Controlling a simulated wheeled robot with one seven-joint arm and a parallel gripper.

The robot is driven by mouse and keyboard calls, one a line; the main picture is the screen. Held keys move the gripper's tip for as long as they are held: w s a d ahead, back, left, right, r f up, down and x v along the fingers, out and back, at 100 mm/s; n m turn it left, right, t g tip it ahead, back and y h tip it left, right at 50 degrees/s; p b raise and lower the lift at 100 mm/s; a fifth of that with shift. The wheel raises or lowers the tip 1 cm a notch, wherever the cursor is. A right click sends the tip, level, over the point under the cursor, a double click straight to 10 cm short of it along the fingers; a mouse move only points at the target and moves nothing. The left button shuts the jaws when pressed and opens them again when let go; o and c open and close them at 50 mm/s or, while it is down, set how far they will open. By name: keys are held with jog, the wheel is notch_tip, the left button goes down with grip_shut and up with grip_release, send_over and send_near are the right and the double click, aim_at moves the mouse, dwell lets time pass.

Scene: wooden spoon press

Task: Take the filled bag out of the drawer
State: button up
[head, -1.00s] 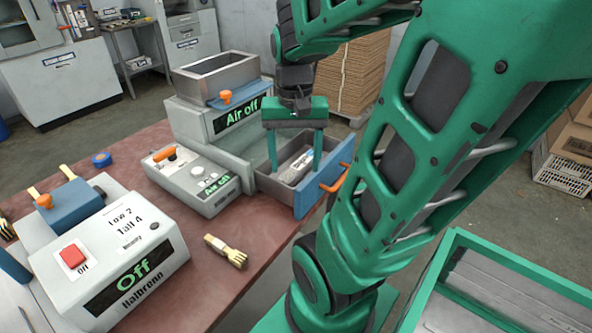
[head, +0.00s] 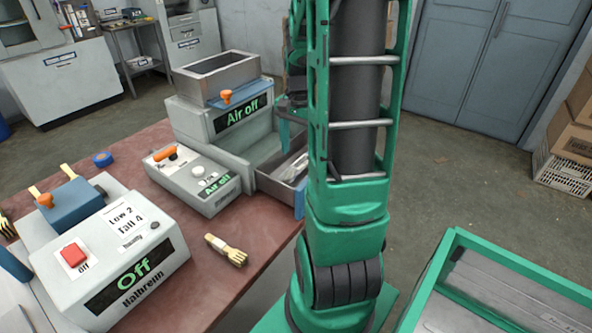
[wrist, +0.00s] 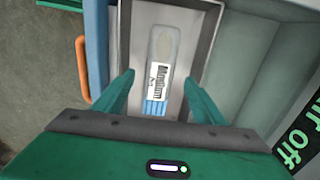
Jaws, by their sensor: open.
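The filled bag (wrist: 158,72) lies in the open drawer in the wrist view, a clear sleeve with a printed white label and a blue striped end. The metal drawer (head: 266,186) stands pulled out below the "Air off" machine; its blue front and orange handle (wrist: 82,68) show at the left of the wrist view. My gripper (wrist: 158,88) is open, with one green finger on each side of the bag's near end and a gap to it on both sides. In the head view my arm hides most of the gripper and part of the drawer and bag.
The "Air off" machine (head: 215,125) rises behind the drawer, with a metal bin (head: 215,75) on top. A grey control box (head: 193,180) with an orange lever stands to its left. A green-rimmed crate (head: 440,272) stands at the lower right.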

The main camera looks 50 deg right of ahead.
aim_at(298, 165)
jog(key=shift+f, duration=2.7)
jog(key=c, duration=1.1)
